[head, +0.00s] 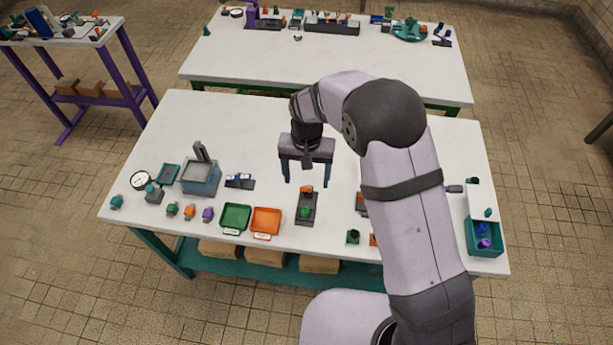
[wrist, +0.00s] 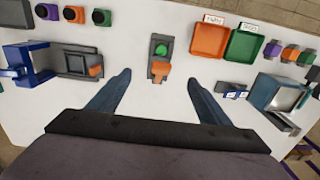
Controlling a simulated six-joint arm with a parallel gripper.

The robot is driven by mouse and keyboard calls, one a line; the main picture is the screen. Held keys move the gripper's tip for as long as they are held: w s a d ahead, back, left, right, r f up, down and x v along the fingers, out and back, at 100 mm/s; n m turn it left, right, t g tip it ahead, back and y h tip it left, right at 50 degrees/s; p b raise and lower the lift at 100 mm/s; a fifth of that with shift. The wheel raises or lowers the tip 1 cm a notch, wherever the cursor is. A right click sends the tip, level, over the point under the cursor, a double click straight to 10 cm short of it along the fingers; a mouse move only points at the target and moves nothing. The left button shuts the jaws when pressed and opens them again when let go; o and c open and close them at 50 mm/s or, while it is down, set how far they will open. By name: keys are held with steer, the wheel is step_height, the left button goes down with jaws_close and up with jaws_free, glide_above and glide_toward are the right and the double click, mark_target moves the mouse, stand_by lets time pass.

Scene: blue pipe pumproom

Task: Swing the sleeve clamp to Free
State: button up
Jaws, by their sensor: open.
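My gripper (head: 306,182) is open and empty above the middle of the table, its two blue fingers pointing down and apart. A small grey-based device (head: 305,209) with a green knob and an orange lever-like part stands just in front of it. In the wrist view this device (wrist: 153,47) lies beyond and between the fingertips (wrist: 159,80), with the orange part on the near side. The fingers do not appear to touch it. No readable label says Free, and I cannot tell for certain that this device is the sleeve clamp.
An orange tray (head: 266,221) and a green tray (head: 236,217) stand left of the device. A blue box (head: 201,179) with an upright grey part is farther left. In the wrist view, a grey frame (wrist: 78,63) and a blue bracket (wrist: 28,66) are left. A teal bin (head: 486,238) is right.

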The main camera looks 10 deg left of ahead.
steer(key=shift+r+p, duration=1.05)
steer(key=shift+r, duration=0.6)
steer(key=shift+w+n, duration=0.1)
steer(key=shift+n, duration=0.6)
steer(key=s+d+f+n+g+h, duration=0.1)
steer(key=s+d+f+n, duration=0.1)
steer(key=s+d, duration=0.35)
steer(key=s+d+f+n+g, duration=0.1)
steer(key=s+d+n+g, duration=0.15)
steer(key=s, duration=0.65)
steer(key=s+d+r+m+b, duration=0.35)
steer(key=s+d, duration=0.35)
steer(key=d, duration=0.3)
steer(key=w+d+r+m+t+y, duration=0.1)
steer(key=w+d+r+m+t, duration=0.1)
steer(key=d+r+t, duration=0.1)
steer(key=shift+w+d+r+b, duration=0.25)
steer(key=shift+w+d+b, duration=0.15)
steer(key=shift+d, duration=0.4)
